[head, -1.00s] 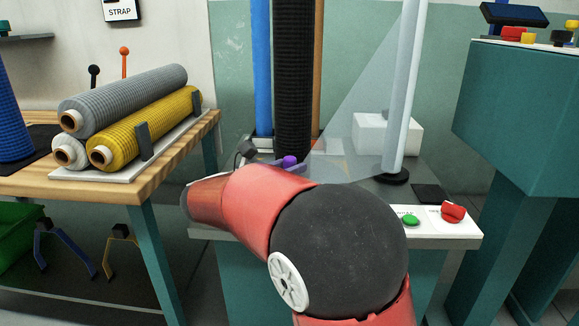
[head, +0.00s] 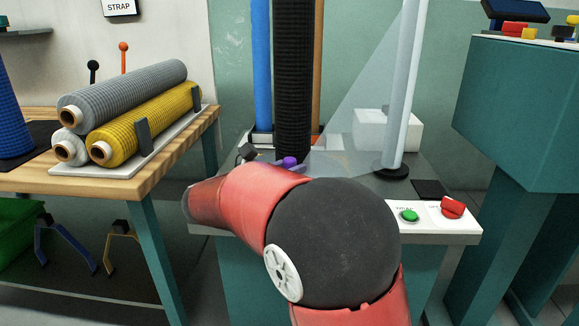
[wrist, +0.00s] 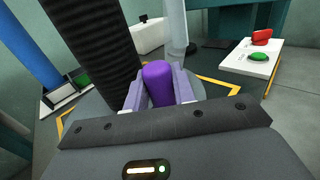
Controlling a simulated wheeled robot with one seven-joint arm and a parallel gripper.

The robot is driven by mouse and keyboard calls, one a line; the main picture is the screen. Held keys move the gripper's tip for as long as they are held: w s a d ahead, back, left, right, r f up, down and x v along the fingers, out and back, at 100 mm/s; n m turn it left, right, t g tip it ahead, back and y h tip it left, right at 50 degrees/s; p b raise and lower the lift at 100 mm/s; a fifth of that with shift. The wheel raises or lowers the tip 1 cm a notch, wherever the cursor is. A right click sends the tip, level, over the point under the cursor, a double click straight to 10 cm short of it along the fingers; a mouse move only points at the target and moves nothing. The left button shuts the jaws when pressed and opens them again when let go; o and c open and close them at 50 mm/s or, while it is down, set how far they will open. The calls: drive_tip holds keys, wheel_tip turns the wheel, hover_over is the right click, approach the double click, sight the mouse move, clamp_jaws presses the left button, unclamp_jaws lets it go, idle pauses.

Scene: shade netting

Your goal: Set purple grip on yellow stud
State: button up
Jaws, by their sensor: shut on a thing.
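The purple grip (wrist: 158,84) stands between the two pale lavender fingers of my gripper (wrist: 160,90) in the wrist view. The fingers are shut on it. In the head view the grip (head: 290,162) shows as a small purple top just beyond my red arm, which hides most of my gripper. It is in front of the black mesh roll. I cannot make out a yellow stud for certain. A small yellow piece (head: 528,33) sits among coloured pieces on top of the teal cabinet at the far right.
The black roll (head: 293,80) and blue roll (head: 262,70) stand upright behind my gripper. A pale post (head: 402,90) stands right of them. A panel with a green button (head: 409,216) and red knob (head: 452,208) is at front right. Rolls lie on the wooden table (head: 185,140) at left.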

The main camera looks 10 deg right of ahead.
drive_tip(key=shift+f, duration=0.4)
drive_tip(key=o, duration=1.1)
drive_tip(key=shift+c, duration=0.2)
drive_tip(key=shift+a, duration=0.1)
drive_tip(key=v, duration=0.7)
drive_tip(key=shift+s+a+p, duration=0.2)
drive_tip(key=shift+a+p, duration=0.1)
drive_tip(key=shift+a, duration=0.1)
